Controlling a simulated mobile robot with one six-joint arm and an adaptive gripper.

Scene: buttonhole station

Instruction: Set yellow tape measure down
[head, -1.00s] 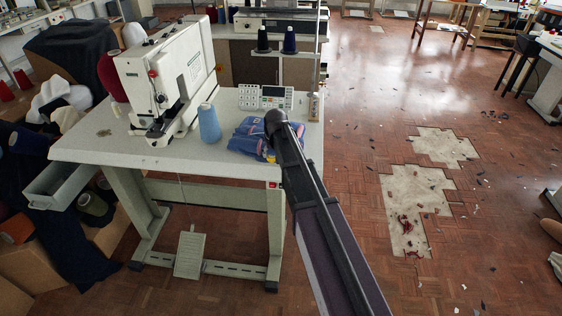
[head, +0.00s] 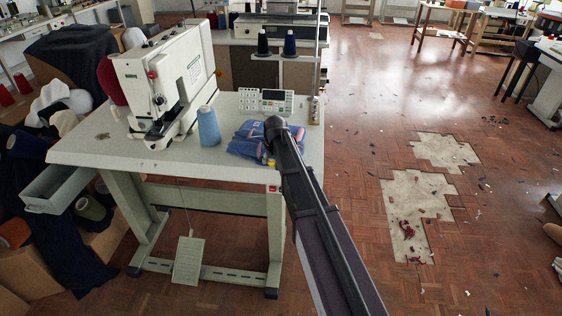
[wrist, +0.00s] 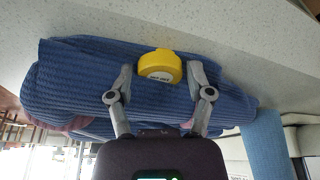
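The yellow tape measure (wrist: 160,65) shows in the wrist view against the folded blue ribbed cloth (wrist: 75,85), by the cloth's edge on the speckled tabletop (wrist: 220,25). My gripper (wrist: 160,72) has one finger on each side of it, with a narrow gap showing at both sides. The fingers look open around it, not pressed on it. In the head view, a small yellow patch of the tape measure (head: 271,162) shows beside the blue cloth (head: 246,141), below my arm's end. My arm hides most of that spot and the gripper fingers.
The white sewing machine (head: 165,85) stands on the left of the table (head: 90,148). A light blue thread cone (head: 208,127) stands left of the cloth. A control panel (head: 265,101) and dark thread cones (head: 289,43) are behind. The table's right edge is close to my arm.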

